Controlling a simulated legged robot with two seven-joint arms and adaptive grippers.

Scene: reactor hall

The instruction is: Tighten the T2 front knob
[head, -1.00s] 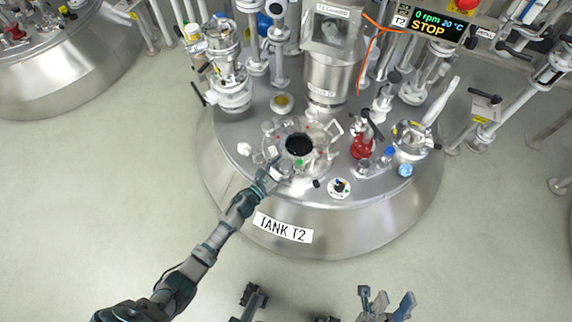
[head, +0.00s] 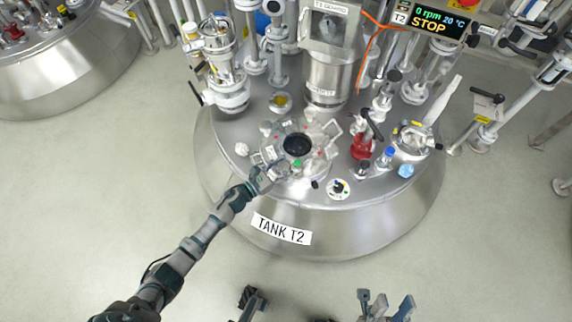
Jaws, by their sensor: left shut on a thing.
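Tank T2 (head: 340,222) is a shiny steel vessel with a "TANK T2" label on its front. A round hatch with a dark opening (head: 298,146) sits on its top, ringed by clear and pale fittings. My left gripper (head: 268,177) is at the front left edge of this hatch, shut on a small knob there. The fingers largely hide that knob, and its exact seating cannot be told. My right gripper (head: 386,304) is at the bottom edge, away from the tank, with its fingers apart and empty.
A red valve (head: 361,146), a blue cap (head: 405,171) and a dial (head: 339,188) stand right of the hatch. A steel column (head: 327,76) rises behind it. A display (head: 430,22) reads STOP. Grey floor (head: 110,200) is clear at left.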

